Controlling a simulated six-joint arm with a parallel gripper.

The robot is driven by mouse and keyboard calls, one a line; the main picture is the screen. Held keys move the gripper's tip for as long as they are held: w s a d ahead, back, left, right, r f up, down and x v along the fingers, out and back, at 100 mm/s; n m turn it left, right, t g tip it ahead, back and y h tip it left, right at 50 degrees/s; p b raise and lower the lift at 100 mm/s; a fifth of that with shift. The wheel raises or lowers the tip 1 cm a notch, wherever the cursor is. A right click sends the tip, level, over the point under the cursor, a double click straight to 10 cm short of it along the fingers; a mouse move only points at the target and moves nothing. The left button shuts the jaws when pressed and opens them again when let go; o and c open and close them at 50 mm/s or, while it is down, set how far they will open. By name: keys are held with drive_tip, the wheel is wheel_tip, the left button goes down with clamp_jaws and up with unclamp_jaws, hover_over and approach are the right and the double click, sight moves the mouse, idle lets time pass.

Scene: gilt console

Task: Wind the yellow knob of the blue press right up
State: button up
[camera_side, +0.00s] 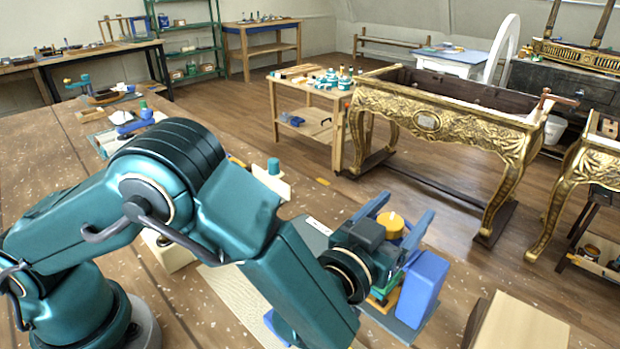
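The yellow knob (391,223) shows a round top with a small pale mark, just beyond the dark wrist body. The blue press (424,288) stands below and to the right of it on the workbench, partly hidden behind my wrist. My gripper (402,217) has two blue fingers, one on each side of the knob in this view. Whether they touch the knob or stand apart from it I cannot tell. The lower part of the knob and its spindle are hidden.
A light wooden block (522,325) stands at the lower right of the workbench (45,160). A white piece with a teal cylinder (273,167) is behind my forearm. A gilt console (440,120) stands on the floor beyond the bench edge.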

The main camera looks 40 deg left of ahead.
clamp_jaws()
drive_tip(key=shift+y, duration=0.3)
drive_tip(key=n+g+y, duration=0.1)
drive_tip(key=n+y, duration=0.1)
drive_tip(key=a+n+y, duration=0.1)
drive_tip(key=n+y, duration=0.1)
drive_tip(key=y, duration=0.1)
drive_tip(key=shift+s+g+y, duration=0.2)
drive_tip(key=shift+g+y, duration=0.1)
drive_tip(key=shift+g, duration=0.1)
drive_tip(key=shift+s+a+f+n+g+y, duration=0.1)
drive_tip(key=shift+a+n+g+y, duration=0.1)
drive_tip(key=shift+n+g+y, duration=0.65)
drive_tip(key=shift+s+a+n+g+y, duration=0.15)
drive_tip(key=shift+n+g+y, duration=0.2)
drive_tip(key=shift+n+y, duration=0.5)
drive_tip(key=shift+s+a+n+g+y, duration=0.15)
drive_tip(key=shift+n+g+y, duration=0.15)
drive_tip(key=shift+g+y, duration=0.35)
drive_tip(key=shift+o, duration=0.9)
unclamp_jaws()
